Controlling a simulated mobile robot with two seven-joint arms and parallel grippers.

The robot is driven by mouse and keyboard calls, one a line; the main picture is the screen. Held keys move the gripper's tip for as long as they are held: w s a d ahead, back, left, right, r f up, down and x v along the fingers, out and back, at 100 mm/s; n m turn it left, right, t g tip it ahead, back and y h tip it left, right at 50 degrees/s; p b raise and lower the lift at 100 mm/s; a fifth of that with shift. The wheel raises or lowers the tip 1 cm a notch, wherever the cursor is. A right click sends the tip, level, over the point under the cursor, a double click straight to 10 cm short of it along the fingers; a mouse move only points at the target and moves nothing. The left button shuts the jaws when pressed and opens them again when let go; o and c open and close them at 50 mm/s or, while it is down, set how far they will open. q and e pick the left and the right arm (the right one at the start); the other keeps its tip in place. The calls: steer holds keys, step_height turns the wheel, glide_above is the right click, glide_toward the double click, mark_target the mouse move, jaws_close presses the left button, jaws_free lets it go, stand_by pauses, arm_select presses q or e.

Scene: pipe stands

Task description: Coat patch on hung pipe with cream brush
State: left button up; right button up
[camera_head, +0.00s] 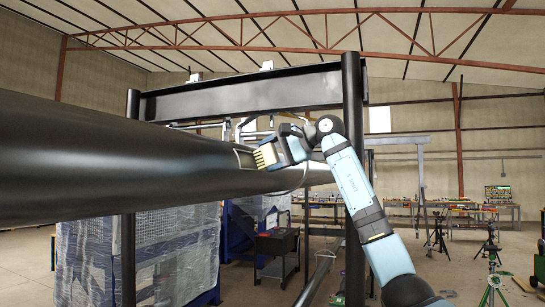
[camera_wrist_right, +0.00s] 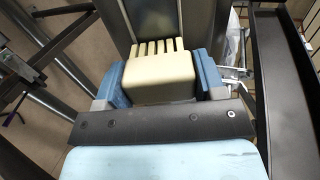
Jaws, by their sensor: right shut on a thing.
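A long black pipe (camera_head: 110,160) hangs level across the left half of the head view. A small grey rectangular patch (camera_head: 244,158) with a pale outline shows on its side near the right end. My right gripper (camera_head: 283,150) is at the pipe's side, shut on a cream brush (camera_head: 265,156). In the right wrist view the cream brush (camera_wrist_right: 160,80) sits between the two blue fingers, its bristles pointing at a dark grey surface (camera_wrist_right: 155,18). The bristles are at or very close to the patch's right edge; I cannot tell whether they touch. My left gripper is not in view.
A black steel frame with a crossbeam (camera_head: 250,92) and an upright post (camera_head: 353,190) stands around the pipe. A wrapped blue rack (camera_head: 150,250) and a dark cart (camera_head: 277,250) stand below. A green tripod (camera_head: 492,265) is at the right, with open floor nearby.

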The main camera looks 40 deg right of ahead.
mark_target(276, 155)
steer(key=shift+s+a+f, duration=0.1)
steer(key=shift+s+a, duration=0.25)
steer(key=shift+a, duration=0.4)
steer(key=shift+s+a+r, duration=0.1)
steer(key=shift+s+a, duration=0.2)
steer(key=shift+a, duration=0.4)
steer(key=shift+s+a+f, duration=0.1)
steer(key=shift+s+a, duration=0.25)
steer(key=shift+a, duration=0.4)
steer(key=shift+s+a, duration=0.45)
steer(key=shift+a, duration=0.4)
steer(key=shift+s+a, duration=0.4)
steer(key=shift+a, duration=0.45)
steer(key=shift+s+a, duration=0.45)
steer(key=shift+a, duration=0.4)
steer(key=shift+w+d+p, duration=0.3)
steer(key=shift+w+d, duration=0.05)
steer(key=shift+d, duration=0.35)
steer(key=shift+w+d, duration=1)
steer(key=shift+d, duration=0.9)
steer(key=shift+w+d, duration=0.95)
steer(key=shift+d, duration=1)
steer(key=shift+w+d, duration=1)
steer(key=shift+d, duration=0.9)
steer(key=v, duration=0.8)
